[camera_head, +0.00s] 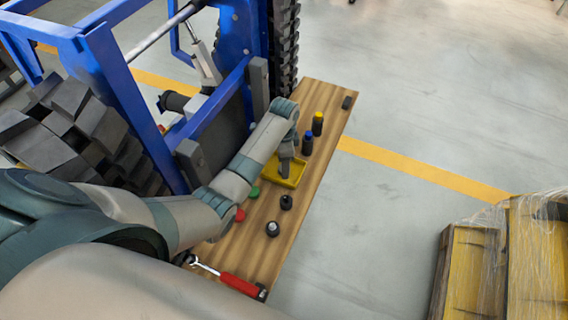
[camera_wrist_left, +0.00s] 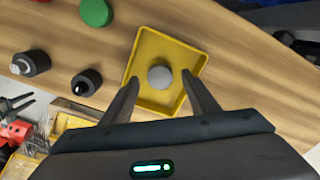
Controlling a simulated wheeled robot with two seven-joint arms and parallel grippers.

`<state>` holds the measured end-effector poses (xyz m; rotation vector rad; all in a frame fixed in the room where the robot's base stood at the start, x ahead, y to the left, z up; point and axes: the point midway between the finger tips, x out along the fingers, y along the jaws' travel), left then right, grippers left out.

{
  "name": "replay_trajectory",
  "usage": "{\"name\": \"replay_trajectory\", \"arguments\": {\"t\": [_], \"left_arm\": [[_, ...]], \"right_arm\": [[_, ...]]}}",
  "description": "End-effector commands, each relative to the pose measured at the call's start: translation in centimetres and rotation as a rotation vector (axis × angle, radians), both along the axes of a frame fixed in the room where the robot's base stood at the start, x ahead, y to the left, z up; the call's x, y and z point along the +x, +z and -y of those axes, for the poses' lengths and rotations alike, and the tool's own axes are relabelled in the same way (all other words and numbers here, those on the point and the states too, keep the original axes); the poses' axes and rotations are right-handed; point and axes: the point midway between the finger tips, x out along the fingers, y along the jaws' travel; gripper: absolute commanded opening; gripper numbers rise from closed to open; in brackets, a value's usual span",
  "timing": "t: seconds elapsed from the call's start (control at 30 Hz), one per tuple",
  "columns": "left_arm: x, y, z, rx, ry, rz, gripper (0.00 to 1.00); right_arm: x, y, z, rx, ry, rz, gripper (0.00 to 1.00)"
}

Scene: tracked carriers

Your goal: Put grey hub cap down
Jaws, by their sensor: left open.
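The grey hub cap (camera_wrist_left: 160,77) lies inside the yellow tray (camera_wrist_left: 137,98) on the wooden bench, seen in the left wrist view. My left gripper (camera_wrist_left: 170,88) is open, with one finger on each side of the hub cap and a gap to it on both sides. In the head view my left gripper (camera_head: 285,170) points down over the yellow tray (camera_head: 296,172). There the gripper hides the hub cap. My right gripper is not in either view.
The blue tracked machine (camera_head: 110,80) rises behind. Wrapped yellow crates (camera_head: 480,260) stand right.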

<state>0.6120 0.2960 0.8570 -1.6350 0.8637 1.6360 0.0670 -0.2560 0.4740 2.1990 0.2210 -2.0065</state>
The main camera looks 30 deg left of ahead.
Motion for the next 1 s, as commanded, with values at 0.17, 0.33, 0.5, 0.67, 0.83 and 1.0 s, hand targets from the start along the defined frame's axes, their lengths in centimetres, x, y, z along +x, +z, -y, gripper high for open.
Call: {"name": "replay_trajectory", "arguments": {"t": [0.17, 0.33, 0.5, 0.67, 0.83, 1.0], "left_arm": [[0.1, 1.6, -0.1, 0.001, -0.001, 0.004, 0.54], [0.1, 4.4, 0.0, 0.001, -0.001, 0.007, 0.54], [0.1, 7.6, -0.1, 0.001, -0.001, 0.005, 0.54], [0.0, 10.5, -0.1, 0.003, -0.002, 0.001, 0.54], [0.0, 11.3, 0.0, 0.001, -0.001, 0.000, 0.54], [0.0, 11.4, 0.0, 0.001, 0.000, -0.001, 0.54]], "right_arm": [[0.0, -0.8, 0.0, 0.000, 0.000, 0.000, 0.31], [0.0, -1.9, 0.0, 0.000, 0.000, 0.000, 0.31], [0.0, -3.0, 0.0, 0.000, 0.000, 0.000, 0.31], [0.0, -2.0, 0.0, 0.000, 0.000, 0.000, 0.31], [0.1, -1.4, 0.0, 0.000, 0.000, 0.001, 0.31], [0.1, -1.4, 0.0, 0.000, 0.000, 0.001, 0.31]]}}
